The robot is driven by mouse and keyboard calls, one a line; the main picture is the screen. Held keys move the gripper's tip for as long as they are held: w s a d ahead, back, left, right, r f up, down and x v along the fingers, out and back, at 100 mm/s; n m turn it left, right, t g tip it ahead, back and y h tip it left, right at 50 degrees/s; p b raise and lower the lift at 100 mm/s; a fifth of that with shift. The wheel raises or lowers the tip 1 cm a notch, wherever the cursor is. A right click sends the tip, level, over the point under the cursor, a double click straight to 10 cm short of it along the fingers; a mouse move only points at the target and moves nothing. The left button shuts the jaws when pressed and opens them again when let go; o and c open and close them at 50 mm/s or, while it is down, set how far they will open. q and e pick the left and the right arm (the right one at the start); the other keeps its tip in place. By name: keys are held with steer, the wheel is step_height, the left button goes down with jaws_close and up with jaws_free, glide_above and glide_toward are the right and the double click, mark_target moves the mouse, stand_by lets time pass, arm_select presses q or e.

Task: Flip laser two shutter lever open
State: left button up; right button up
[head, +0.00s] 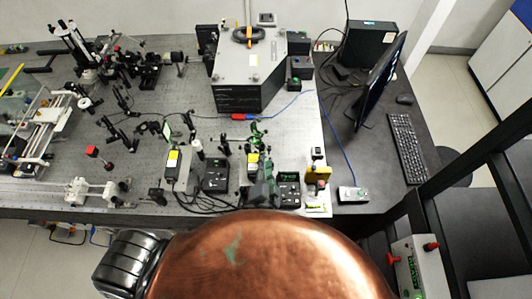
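Two small laser housings with yellow labels stand near the front of the bench. The left one is a pale laser box (173,161). The right one (252,159), which I take as laser two, is partly covered by a greenish shape. That shape looks like my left gripper (265,174), reaching out over the laser from behind the copper-coloured part of my arm. Its fingers are too small and blended to tell whether they are open or touching the laser. The shutter lever cannot be made out. My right gripper is not in view.
Black controllers (215,176) (289,189) stand right of each laser. A yellow-based switch unit (317,182) and small box (352,194) lie farther right. Optics fill the left bench; a large grey spectrometer (249,72) stands behind. A monitor (380,80) and keyboard (408,148) are right.

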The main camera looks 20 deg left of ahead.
arm_select(q)
steer(key=x, duration=0.3)
steer(key=shift+w+a+p, duration=0.15)
steer(key=shift+w+p, duration=0.15)
steer(key=shift+w+a+f, duration=0.1)
steer(key=shift+w+f, duration=0.05)
steer(key=shift+w, duration=0.1)
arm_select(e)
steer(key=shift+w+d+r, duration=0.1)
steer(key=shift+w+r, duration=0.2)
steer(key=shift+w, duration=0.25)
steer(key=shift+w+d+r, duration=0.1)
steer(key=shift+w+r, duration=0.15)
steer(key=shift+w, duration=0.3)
arm_select(q)
steer(key=shift+c, duration=0.4)
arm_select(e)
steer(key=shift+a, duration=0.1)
arm_select(q)
jaws_close()
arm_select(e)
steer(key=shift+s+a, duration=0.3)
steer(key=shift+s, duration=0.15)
